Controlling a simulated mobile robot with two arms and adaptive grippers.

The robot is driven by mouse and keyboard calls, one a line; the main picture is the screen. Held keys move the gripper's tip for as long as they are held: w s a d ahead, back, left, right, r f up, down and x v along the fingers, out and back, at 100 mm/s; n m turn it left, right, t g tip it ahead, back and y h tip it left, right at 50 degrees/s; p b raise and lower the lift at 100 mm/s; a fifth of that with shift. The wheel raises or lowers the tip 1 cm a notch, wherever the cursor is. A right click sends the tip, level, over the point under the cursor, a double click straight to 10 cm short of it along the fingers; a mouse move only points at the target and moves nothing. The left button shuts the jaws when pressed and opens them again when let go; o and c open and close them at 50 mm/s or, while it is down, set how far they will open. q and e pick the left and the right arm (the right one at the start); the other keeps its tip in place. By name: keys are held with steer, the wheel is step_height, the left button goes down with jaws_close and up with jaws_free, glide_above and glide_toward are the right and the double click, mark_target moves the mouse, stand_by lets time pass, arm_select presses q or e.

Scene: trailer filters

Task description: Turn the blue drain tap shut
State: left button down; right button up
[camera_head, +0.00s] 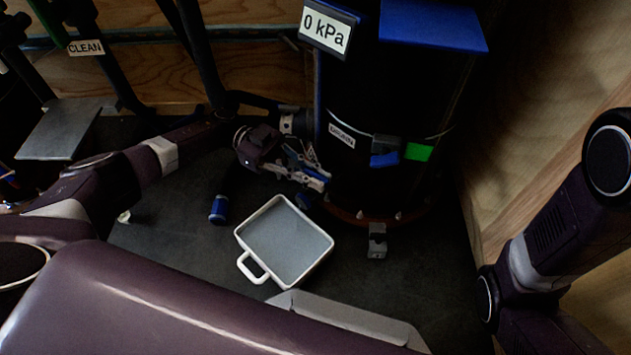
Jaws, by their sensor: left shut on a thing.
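My left gripper (315,178) is at the lower left side of a dark filter vessel (365,95). Its jaws are shut on what appears to be the blue drain tap; the fingers hide most of the grip. I cannot tell the tap's angle. My right arm comes in at the right, but its gripper is out of view.
The white-rimmed tray (243,235) lies on the dark floor below the tap and looks empty. A blue cylinder (218,209) stands left of it. The vessel carries a "0 kPa" display (326,29) and a green tab (418,152). A wooden wall (555,110) bounds the right.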

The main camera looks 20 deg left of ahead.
arm_select(q)
steer(key=shift+m+g+y, duration=0.5)
steer(key=shift+m+g, duration=0.3)
steer(key=shift+g, duration=0.4)
steer(key=shift+s+m+g, duration=0.1)
steer(key=shift+m+g, duration=0.2)
steer(key=shift+g, duration=0.1)
steer(key=c, duration=2)
jaws_free()
steer(key=shift+c, duration=0.2)
steer(key=shift+t, duration=0.4)
